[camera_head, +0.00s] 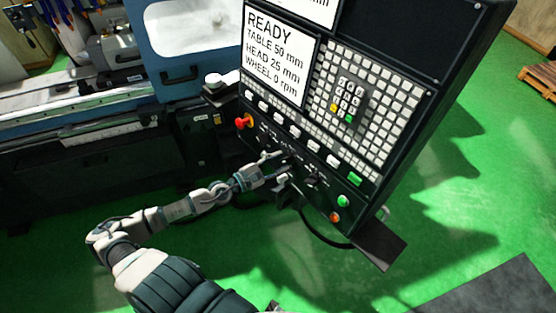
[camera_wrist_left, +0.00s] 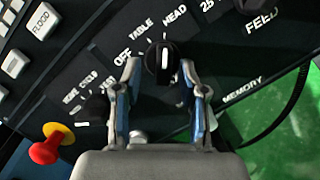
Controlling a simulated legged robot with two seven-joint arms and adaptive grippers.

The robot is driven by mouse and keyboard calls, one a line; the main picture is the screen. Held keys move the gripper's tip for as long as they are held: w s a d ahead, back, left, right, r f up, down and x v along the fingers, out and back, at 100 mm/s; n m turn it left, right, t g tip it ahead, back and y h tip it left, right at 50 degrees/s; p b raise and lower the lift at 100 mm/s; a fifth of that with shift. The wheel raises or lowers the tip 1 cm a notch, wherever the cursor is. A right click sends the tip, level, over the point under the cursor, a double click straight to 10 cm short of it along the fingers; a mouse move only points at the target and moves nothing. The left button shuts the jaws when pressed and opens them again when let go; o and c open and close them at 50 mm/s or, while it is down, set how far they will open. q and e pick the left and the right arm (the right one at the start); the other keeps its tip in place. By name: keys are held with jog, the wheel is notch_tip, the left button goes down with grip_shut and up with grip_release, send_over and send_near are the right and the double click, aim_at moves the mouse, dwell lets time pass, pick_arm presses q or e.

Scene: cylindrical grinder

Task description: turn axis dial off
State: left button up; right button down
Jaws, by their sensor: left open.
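The axis dial (camera_wrist_left: 164,64) is a round black knob with a white pointer line, beside the printed words OFF, TABLE and HEAD in the left wrist view. Its line points up the picture, toward the area by TABLE and HEAD and away from OFF; the exact mark is hard to tell. My left gripper (camera_wrist_left: 160,88) is open, with one finger on each side of the dial; I cannot tell whether they touch it. In the head view my left gripper (camera_head: 285,168) is at the lower part of the control panel and largely hides the dial. My right gripper is not in view.
The control panel (camera_head: 345,115) has a keypad, a READY screen (camera_head: 278,55) and a row of white buttons. A red knob on a yellow base (camera_wrist_left: 48,145) is left of the gripper. The FEED dial (camera_wrist_left: 252,7) is to the right. Green floor lies beyond.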

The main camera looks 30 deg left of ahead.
pick_arm(q)
jog(key=shift+d, duration=0.3)
jog(key=c, duration=0.6)
jog(key=shift+d+r, duration=0.1)
grip_shut()
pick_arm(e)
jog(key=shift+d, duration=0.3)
